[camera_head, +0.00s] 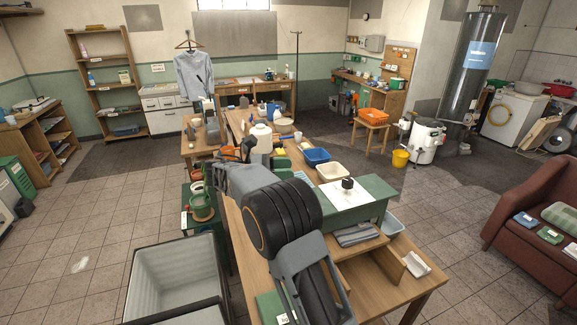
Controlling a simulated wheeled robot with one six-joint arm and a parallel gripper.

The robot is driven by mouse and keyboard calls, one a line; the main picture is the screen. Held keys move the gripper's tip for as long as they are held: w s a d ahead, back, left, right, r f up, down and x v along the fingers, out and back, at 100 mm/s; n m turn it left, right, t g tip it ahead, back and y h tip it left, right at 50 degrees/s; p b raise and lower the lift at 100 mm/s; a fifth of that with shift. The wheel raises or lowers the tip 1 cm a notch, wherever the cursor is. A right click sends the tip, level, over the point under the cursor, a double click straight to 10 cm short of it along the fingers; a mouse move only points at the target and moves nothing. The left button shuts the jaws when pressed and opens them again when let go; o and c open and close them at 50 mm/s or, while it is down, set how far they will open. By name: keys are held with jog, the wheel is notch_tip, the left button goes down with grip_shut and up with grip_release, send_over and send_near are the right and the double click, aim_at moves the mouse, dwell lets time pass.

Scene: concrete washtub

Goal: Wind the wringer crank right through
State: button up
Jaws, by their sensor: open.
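My gripper (241,152) shows small and dark at the far end of my arm, over the long wooden bench (395,290). It is open, and I see nothing held between its fingers. A white bottle-shaped thing (261,139) stands just beyond and to the right of it. I cannot clearly make out the wringer or its crank. A grey, deep-walled tub (177,262) stands on the floor at the lower left. My arm hides part of the bench.
A red sofa (535,235) is at right.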

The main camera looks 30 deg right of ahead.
jog(key=shift+s+a+r+p, duration=0.1)
jog(key=shift+s+r+p, duration=0.15)
jog(key=shift+s, duration=0.45)
jog(key=shift+s+a+r+p, duration=0.15)
jog(key=shift+s+r, duration=0.15)
jog(key=shift+s, duration=0.35)
jog(key=shift+s+a+r+p, duration=0.15)
jog(key=shift+s+r, duration=0.15)
jog(key=shift+s, duration=0.4)
jog(key=shift+c, duration=0.5)
